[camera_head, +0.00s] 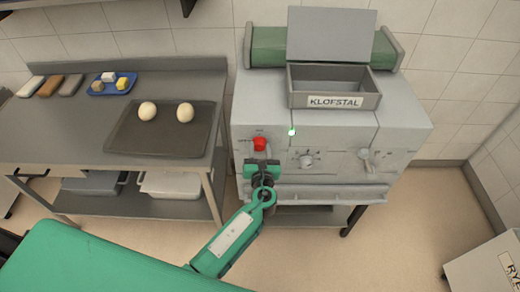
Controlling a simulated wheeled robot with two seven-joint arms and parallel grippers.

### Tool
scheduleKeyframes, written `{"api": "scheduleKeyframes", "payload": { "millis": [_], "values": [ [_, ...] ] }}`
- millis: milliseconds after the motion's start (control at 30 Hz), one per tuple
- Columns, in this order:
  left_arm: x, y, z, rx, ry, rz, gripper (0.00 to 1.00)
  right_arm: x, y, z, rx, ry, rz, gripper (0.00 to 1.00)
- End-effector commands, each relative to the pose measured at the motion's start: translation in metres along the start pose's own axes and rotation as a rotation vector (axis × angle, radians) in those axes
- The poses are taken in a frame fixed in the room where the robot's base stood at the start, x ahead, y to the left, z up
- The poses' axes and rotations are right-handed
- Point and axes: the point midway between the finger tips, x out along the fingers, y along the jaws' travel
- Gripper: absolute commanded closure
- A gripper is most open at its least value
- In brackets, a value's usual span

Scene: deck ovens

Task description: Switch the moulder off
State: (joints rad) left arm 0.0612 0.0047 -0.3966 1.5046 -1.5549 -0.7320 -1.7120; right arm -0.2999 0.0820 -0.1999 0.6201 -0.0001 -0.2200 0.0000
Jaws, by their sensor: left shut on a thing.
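The moulder (335,140) is the grey machine in the middle of the view, with a green belt at its back and a hopper (340,87) on top labelled KLOFSTAL. A small green light (292,132) is lit on its front edge. A red switch (260,143) sits at the left of its front panel. My left gripper (261,155) is at the red switch, shut on it; the fingers partly hide its lower side. My right gripper is not in view.
A dial (306,160) and a lever (365,155) are right of the switch. A steel table (60,125) at left bears a dark tray (150,142) with two dough balls and a blue tray (97,91). A box (487,268) stands at lower right. Floor between is clear.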

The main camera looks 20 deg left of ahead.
Motion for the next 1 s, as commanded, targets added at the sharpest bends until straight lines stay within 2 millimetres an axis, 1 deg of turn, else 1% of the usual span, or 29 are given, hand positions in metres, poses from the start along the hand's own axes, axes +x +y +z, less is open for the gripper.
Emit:
{"api": "scheduleKeyframes", "payload": {
  "millis": [267,467,667,1000],
  "values": [
    [0.001,0.001,0.0,-0.027,0.001,0.002,0.85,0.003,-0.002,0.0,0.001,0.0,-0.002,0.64],
    [0.001,0.001,-0.001,-0.121,0.007,0.001,0.85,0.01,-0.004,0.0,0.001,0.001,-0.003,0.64],
    [0.001,0.001,-0.001,-0.282,0.018,0.0,0.85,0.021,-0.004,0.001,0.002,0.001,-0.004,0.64],
    [0.001,0.002,-0.001,-0.605,0.042,-0.006,0.85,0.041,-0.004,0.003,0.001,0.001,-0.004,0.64]
  ]
}}
